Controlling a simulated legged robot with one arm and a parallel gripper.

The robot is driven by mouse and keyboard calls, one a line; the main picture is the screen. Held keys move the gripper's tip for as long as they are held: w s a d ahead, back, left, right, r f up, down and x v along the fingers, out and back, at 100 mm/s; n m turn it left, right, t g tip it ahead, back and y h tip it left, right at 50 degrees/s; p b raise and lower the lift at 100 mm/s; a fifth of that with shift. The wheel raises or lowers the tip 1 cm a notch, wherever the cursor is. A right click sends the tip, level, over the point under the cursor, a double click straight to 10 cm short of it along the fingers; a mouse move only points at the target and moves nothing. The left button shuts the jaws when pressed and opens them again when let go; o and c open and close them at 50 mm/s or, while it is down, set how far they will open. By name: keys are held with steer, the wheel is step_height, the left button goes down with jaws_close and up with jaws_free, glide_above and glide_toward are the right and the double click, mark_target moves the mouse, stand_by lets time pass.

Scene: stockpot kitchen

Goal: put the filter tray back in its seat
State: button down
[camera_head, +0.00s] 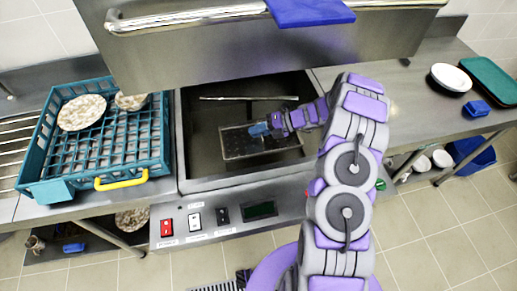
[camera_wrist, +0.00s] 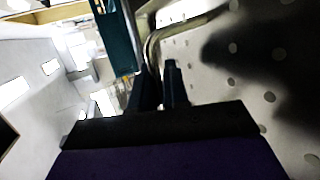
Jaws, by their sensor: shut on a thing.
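The filter tray (camera_head: 238,149) is a dark, flat, perforated tray inside the open dishwasher basin (camera_head: 190,150). My gripper (camera_head: 257,130) reaches in from the right and is shut at the tray's middle. In the wrist view, my gripper (camera_wrist: 160,82) has its two fingers close together around a thin bent handle (camera_wrist: 152,48). The tray's surface (camera_wrist: 215,60) with round holes fills the right side there. The seat under the tray is hidden, and I cannot tell whether the tray rests in it.
The raised steel hood (camera_head: 260,50) hangs over the basin, with a blue cloth (camera_head: 310,12) on its bar handle. A teal dish rack (camera_head: 95,165) with plates stands at left. The right counter (camera_head: 405,85) holds a white bowl (camera_head: 451,77) and a green tray (camera_head: 492,80).

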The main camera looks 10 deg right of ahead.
mark_target(289, 138)
steer(key=f, duration=0.1)
steer(key=d+f+b, duration=0.1)
steer(key=f, duration=0.1)
steer(key=d+f, duration=0.1)
steer(key=f, duration=0.1)
steer(key=shift+d+f, duration=0.15)
steer(key=shift+f, duration=0.1)
steer(key=a+f, duration=0.1)
steer(key=a+f+b, duration=0.1)
steer(key=f, duration=0.1)
steer(key=shift+f, duration=0.2)
steer(key=shift+d, duration=0.45)
steer(key=c, duration=1.3)
jaws_free()
steer(key=shift+d, duration=0.3)
steer(key=shift+o, duration=0.9)
steer(key=shift+a, duration=0.5)
steer(key=p+v, duration=0.2)
steer(key=v, duration=1)
steer(key=shift+d, duration=0.2)
steer(key=shift+d, duration=0.1)
